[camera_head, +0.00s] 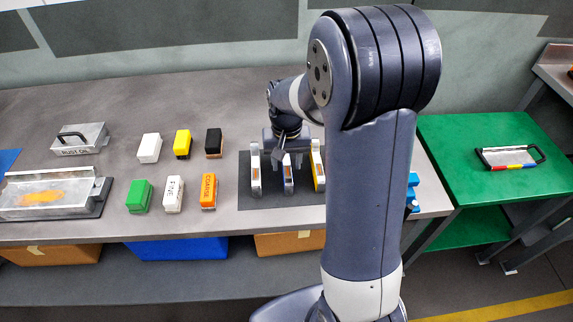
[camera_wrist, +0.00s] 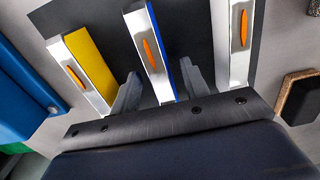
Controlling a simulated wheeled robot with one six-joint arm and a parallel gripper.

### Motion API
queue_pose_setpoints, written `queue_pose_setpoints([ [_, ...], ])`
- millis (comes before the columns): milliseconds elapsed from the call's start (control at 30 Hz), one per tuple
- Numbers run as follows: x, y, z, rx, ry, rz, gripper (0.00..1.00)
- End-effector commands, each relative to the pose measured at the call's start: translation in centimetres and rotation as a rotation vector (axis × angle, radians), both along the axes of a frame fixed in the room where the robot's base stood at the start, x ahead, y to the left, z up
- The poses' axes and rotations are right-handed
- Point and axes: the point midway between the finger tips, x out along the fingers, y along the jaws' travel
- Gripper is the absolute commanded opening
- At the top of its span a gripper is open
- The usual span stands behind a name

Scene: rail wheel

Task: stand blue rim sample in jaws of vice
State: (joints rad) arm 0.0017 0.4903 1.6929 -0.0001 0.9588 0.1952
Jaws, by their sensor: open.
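The blue rim sample (camera_wrist: 154,52) is the middle of three upright pale samples on a dark mat, with a blue side face and an orange mark on top. It is also the middle one in the head view (camera_head: 288,176). My gripper (camera_wrist: 160,82) is open, with one finger on each side of this sample; I cannot tell if either touches it. In the head view my gripper (camera_head: 286,150) is over the samples. A blue object (camera_head: 413,186), possibly the vice, stands at the bench's right end, partly behind my arm; its jaws are not clear.
A yellow-sided sample (camera_wrist: 85,65) and another sample (camera_wrist: 238,40) stand close on either side. Several coloured blocks (camera_head: 173,195) and a metal tray (camera_head: 50,195) are to the left. A green table (camera_head: 490,190) with a handled tool is at right.

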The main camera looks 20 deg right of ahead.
Motion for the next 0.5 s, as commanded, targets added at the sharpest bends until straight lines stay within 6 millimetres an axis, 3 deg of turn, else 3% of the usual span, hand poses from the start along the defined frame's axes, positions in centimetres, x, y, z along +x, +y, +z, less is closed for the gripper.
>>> queue_pose_setpoints([
  [300,0.01,0.01,-0.71,0.0,-0.001,0.0,0.44],
  [500,0.0,0.02,-0.69,0.0,-0.001,0.0,0.27],
])
